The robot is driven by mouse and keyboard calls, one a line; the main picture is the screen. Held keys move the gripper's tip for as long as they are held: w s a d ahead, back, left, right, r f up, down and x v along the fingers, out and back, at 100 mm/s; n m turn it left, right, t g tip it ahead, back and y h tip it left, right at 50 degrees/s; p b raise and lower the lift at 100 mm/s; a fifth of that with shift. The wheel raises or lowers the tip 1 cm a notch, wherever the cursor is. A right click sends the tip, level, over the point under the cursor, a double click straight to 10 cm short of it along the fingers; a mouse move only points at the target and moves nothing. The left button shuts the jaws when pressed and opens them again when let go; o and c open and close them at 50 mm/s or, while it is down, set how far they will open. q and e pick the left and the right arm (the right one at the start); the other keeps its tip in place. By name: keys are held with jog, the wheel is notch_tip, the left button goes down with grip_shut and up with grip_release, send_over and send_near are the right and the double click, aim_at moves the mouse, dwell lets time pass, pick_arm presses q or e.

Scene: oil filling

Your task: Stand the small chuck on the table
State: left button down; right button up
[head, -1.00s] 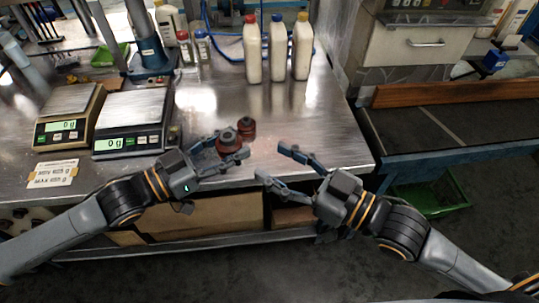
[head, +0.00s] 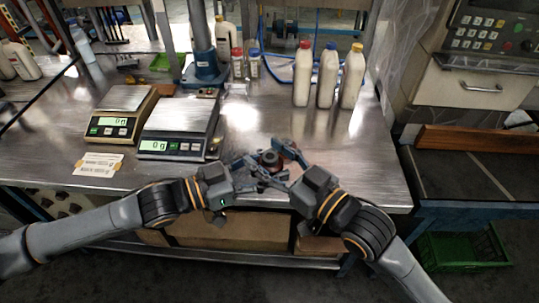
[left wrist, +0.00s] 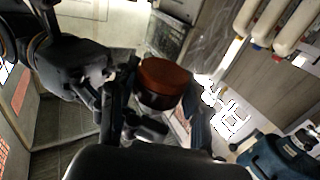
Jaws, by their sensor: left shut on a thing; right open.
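The small chuck (head: 269,158), a dark metal piece with a red-brown part, is held in my left gripper (head: 262,170), near the table's front edge. In the left wrist view its round red-brown end (left wrist: 163,77) shows between the fingers of my left gripper (left wrist: 152,112). My right gripper (head: 272,163) is open, and its fingers reach in close around the chuck and the left fingers. I cannot tell whether it touches them. My right gripper also shows in the left wrist view (left wrist: 90,75). The metal table (head: 345,150) lies beneath and behind.
Two scales (head: 180,125) (head: 122,110) stand at the left. Three bottles (head: 302,80) (head: 327,78) (head: 351,82) stand at the back right. The table is clear between the grippers and the bottles.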

jog(key=shift+c, duration=0.2)
jog(key=c, duration=1.1)
pick_arm(q)
jog(key=c, duration=0.6)
grip_release()
pick_arm(e)
grip_shut()
pick_arm(q)
jog(key=shift+o, duration=0.2)
